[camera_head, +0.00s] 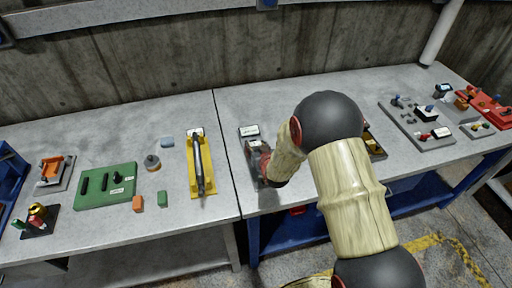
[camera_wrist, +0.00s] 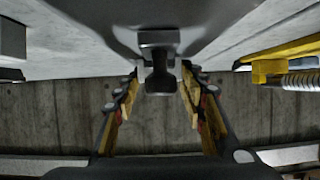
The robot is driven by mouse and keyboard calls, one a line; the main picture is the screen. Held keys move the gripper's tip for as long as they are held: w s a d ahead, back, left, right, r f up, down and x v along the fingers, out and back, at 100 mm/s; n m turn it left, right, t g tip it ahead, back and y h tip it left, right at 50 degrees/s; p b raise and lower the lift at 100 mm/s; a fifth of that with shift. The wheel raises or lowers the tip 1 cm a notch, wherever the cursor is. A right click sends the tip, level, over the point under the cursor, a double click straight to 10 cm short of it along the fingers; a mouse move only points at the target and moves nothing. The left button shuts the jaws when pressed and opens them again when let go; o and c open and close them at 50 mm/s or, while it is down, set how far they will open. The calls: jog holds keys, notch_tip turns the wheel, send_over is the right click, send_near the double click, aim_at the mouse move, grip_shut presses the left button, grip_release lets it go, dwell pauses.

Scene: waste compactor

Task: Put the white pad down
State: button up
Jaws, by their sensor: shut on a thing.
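My gripper (camera_head: 262,163) is low over the right-hand table, near its left front part. In the wrist view its fingers (camera_wrist: 160,92) stand on both sides of a dark handle (camera_wrist: 158,78). They are shut on this dark-handled piece, whose grey body (camera_wrist: 105,18) fills the top of that view. I cannot tell whether this piece is the white pad; no clearly white pad shows in the gripper. A dark plate with a white label (camera_head: 249,131) lies just behind my gripper. My arm and fingers hide much of the held piece in the head view.
A yellow holder with a grey tool (camera_head: 199,166) lies left of the table seam. A pale pad (camera_head: 167,141), a round grey part (camera_head: 152,162) and a green board (camera_head: 106,187) lie farther left. A grey fixture board (camera_head: 416,123) and a red fixture (camera_head: 485,104) stand at the right.

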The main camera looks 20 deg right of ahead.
jog(key=shift+f, duration=0.2)
jog(key=o, duration=1)
jog(key=shift+o, duration=0.7)
jog(key=shift+r, duration=0.1)
